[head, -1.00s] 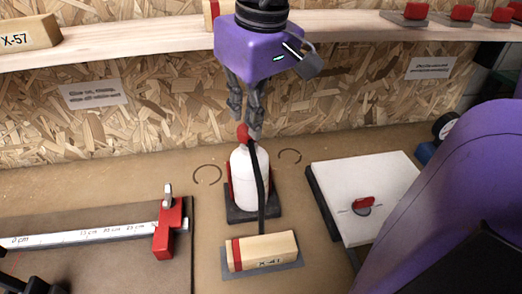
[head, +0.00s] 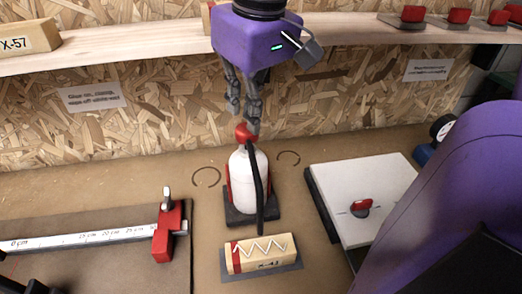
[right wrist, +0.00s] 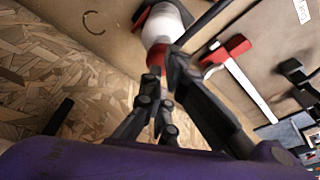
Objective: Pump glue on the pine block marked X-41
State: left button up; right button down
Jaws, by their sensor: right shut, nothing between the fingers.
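The pine block (head: 262,255) lies on a grey plate in front of the glue bottle, with a red band at its left end. Its label reads X-4 and a last digit that is hard to read now. A white zigzag line of glue (head: 262,247) runs along its top. The white glue bottle (head: 243,185) stands upright in a dark holder with red sides. Its red pump head (head: 244,133) carries a black hose down towards the block. My right gripper (head: 243,116) is shut and empty, fingertips at the pump head; contact is unclear. It also shows in the right wrist view (right wrist: 160,85).
A ruler (head: 90,240) with a red stop (head: 168,232) lies at left. A white board (head: 375,190) with a red knob is at right. A block marked X-57 (head: 25,38) sits on the shelf (head: 120,50). My purple arm fills the right side.

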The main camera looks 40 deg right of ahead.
jog(key=shift+r+p, duration=0.5)
jog(key=shift+r, duration=1.7)
pick_arm(q)
jog(key=shift+w+r, duration=0.45)
jog(key=shift+r, duration=0.4)
pick_arm(e)
jog(key=shift+r, duration=0.95)
pick_arm(q)
jog(key=shift+r, duration=0.1)
